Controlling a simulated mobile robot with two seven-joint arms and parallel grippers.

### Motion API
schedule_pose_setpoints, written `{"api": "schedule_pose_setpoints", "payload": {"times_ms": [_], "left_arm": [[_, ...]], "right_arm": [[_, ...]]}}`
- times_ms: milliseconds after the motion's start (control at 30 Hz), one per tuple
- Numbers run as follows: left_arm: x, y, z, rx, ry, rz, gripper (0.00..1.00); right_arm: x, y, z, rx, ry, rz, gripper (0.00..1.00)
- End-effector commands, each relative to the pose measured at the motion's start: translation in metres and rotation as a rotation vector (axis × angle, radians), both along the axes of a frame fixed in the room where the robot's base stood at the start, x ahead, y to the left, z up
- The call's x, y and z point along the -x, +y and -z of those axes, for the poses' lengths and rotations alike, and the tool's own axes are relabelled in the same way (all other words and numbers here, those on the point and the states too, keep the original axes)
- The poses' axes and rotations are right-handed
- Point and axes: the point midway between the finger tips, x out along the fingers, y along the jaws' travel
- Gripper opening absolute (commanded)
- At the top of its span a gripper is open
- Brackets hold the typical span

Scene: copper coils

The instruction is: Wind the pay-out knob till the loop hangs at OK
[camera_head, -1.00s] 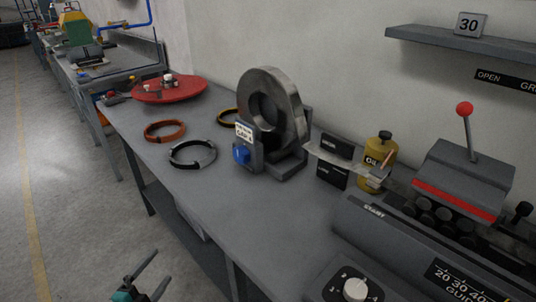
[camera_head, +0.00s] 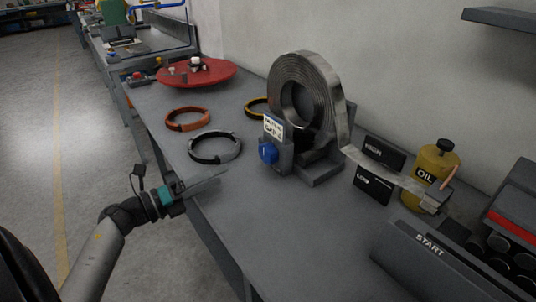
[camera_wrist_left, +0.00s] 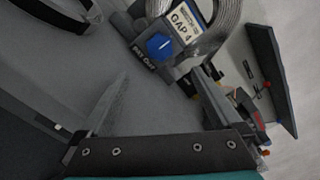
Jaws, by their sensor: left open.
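The blue pay-out knob (camera_head: 268,152) sits on the front of a grey block at the coil stand's foot, under a white label. It also shows in the left wrist view (camera_wrist_left: 158,45), with "PAY OUT" lettering beside it. The metal coil (camera_head: 296,88) stands upright behind it. A strip (camera_head: 385,172) runs from the coil to the right, crossing between the HIGH (camera_head: 385,150) and LOW (camera_head: 372,190) plates; I see no OK mark there. My left gripper (camera_head: 184,172) is open and empty, left of the knob and apart from it. My right gripper is not in view.
A black-and-grey ring (camera_head: 215,148), an orange ring (camera_head: 187,118) and a yellow ring (camera_head: 256,106) lie left of the stand. A red round plate (camera_head: 205,74) is farther back. A yellow oil can (camera_head: 434,170) and the START machine (camera_head: 425,245) stand right. The front bench top is clear.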

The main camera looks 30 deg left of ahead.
Motion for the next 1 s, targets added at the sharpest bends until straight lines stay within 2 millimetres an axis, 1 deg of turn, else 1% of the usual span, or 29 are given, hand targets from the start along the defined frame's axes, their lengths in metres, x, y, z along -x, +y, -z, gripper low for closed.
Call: {"api": "schedule_pose_setpoints", "payload": {"times_ms": [200,267,467,600,800,1000], "left_arm": [[-0.035,-0.014,-0.001,0.002,-0.005,0.001,0.99],[-0.046,-0.019,-0.001,0.002,-0.004,0.001,0.99],[-0.079,-0.033,0.000,0.004,-0.004,0.000,0.99],[-0.100,-0.042,0.000,0.005,-0.003,0.000,0.99],[-0.122,-0.051,0.001,0.004,-0.001,-0.001,0.99],[-0.132,-0.055,0.001,0.003,0.001,-0.001,0.99]], "right_arm": [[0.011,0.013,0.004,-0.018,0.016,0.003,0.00],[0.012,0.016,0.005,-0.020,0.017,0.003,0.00],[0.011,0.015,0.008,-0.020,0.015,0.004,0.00],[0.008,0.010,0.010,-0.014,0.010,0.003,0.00],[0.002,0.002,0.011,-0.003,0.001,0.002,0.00],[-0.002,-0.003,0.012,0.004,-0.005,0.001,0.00]]}}
